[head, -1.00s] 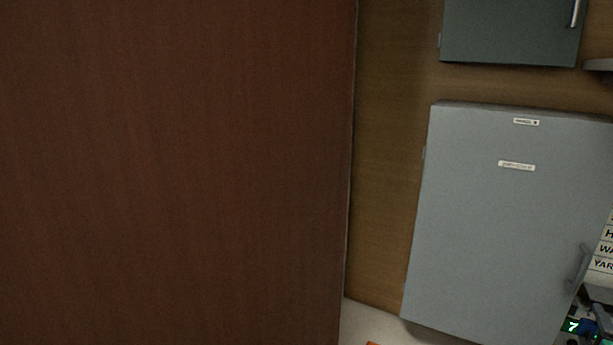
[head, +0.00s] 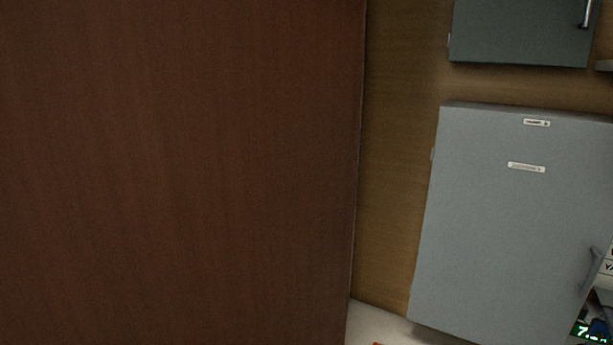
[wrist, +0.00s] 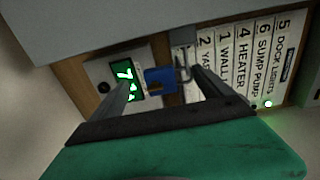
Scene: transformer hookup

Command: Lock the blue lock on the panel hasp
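The blue lock (wrist: 160,80) shows in the wrist view, with its grey shackle (wrist: 184,62) to the right of its body. My gripper (wrist: 161,77) is open, with one finger on each side of the lock and a gap between the left finger and the lock body. Whether the shackle passes through the hasp is too small to tell. The grey panel door (head: 515,220) fills the right of the head view, with a handle (head: 590,270) at its right edge. The labelled panel face (wrist: 240,65) lies to the right of the lock in the wrist view.
A lit green display (wrist: 124,80) sits just left of the lock. A large brown wooden surface (head: 180,170) fills the left of the head view. A dark cabinet (head: 520,32) hangs above the grey door. Tan wall (head: 395,160) shows between.

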